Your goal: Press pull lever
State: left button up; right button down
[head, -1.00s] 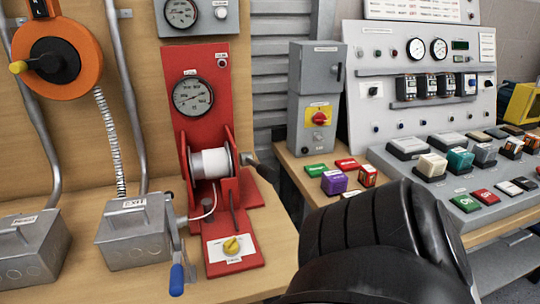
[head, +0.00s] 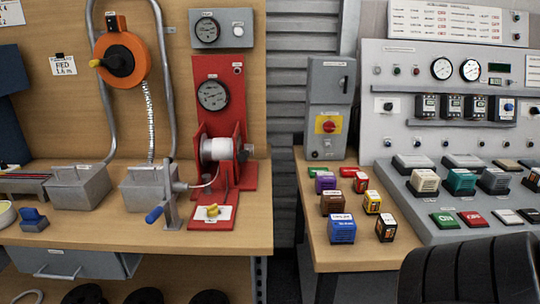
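A lever with a blue grip (head: 154,215) and a grey metal arm stands at the front of a grey conduit box on the wooden bench. Beside it is a red puller stand (head: 205,72) with a round gauge (head: 213,96) and a white spool (head: 216,148). A cable runs from the spool toward the box. A yellow knob (head: 213,209) sits on a white plate at the stand's foot. I cannot tell from the picture which part is named the pull lever.
An orange reel (head: 121,57) hangs on the back board. A second grey box (head: 79,187) stands to the left. On the right bench are several coloured blocks, a grey switch cabinet (head: 327,97) and a control panel (head: 440,130). A gap separates the two benches.

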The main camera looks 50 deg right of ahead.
aim_at(249, 150)
jog(key=z, duration=1.15)
jog(key=i, duration=0.5)
